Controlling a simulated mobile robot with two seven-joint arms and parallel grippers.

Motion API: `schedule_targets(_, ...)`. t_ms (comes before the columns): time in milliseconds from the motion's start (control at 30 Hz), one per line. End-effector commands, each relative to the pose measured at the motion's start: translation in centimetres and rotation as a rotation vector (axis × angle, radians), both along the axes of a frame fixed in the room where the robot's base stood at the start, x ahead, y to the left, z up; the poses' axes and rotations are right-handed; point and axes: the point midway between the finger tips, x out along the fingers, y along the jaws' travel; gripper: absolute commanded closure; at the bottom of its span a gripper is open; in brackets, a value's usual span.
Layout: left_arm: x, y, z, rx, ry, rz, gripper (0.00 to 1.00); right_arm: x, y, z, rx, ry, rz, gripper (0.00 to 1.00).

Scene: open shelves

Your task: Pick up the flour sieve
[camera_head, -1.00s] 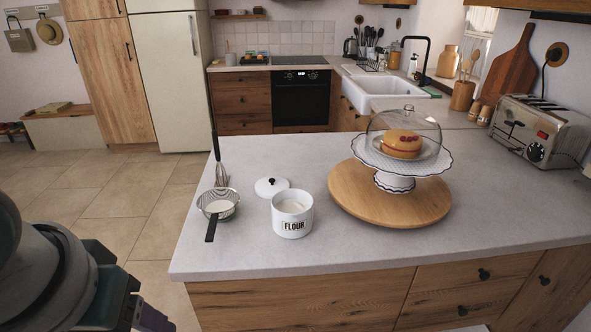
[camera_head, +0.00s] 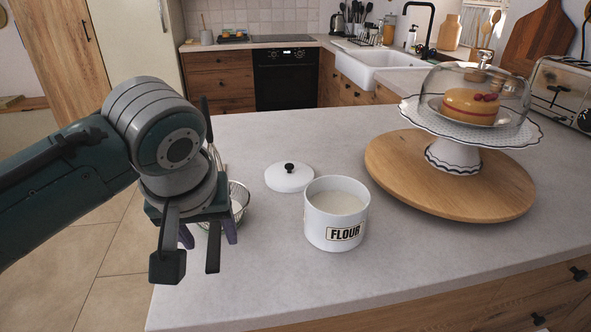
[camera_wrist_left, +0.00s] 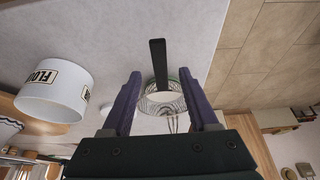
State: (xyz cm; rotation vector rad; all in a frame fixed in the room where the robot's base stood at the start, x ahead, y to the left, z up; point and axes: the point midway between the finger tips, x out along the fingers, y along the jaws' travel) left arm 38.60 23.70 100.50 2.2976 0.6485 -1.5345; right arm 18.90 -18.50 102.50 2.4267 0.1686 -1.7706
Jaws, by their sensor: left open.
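The flour sieve (camera_head: 241,197) is a wire-mesh bowl with a black handle on the counter, left of the flour canister. My left gripper (camera_head: 208,236) is above it and hides much of the bowl; the handle sticks out below the fingers. In the left wrist view the sieve (camera_wrist_left: 158,62) lies beyond the open purple fingers (camera_wrist_left: 160,74), its handle lined up in the gap between them. The fingers are apart and hold nothing. My right gripper is in neither view.
The white flour canister (camera_head: 335,231) stands open right of the sieve, its lid (camera_head: 289,178) behind it. A whisk, partly hidden, lies behind the sieve. A cake stand (camera_head: 454,158) on a round wooden board (camera_head: 400,187) is at right. The front counter is clear.

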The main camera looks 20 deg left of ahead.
Motion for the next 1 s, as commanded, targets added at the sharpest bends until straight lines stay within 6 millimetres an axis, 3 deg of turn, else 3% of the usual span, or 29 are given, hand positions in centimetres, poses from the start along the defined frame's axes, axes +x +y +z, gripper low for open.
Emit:
schedule_targets(300,1.7,1.1,-3.9,0.000,0.001,0.000,0.40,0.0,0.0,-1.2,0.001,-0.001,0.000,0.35)
schedule_targets(633,1.9,1.2,-4.3,0.000,0.000,-0.001,0.41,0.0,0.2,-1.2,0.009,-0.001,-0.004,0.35)
schedule_targets(1000,1.9,1.2,-4.3,0.000,0.000,-0.001,0.83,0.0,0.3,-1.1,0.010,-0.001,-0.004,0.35)
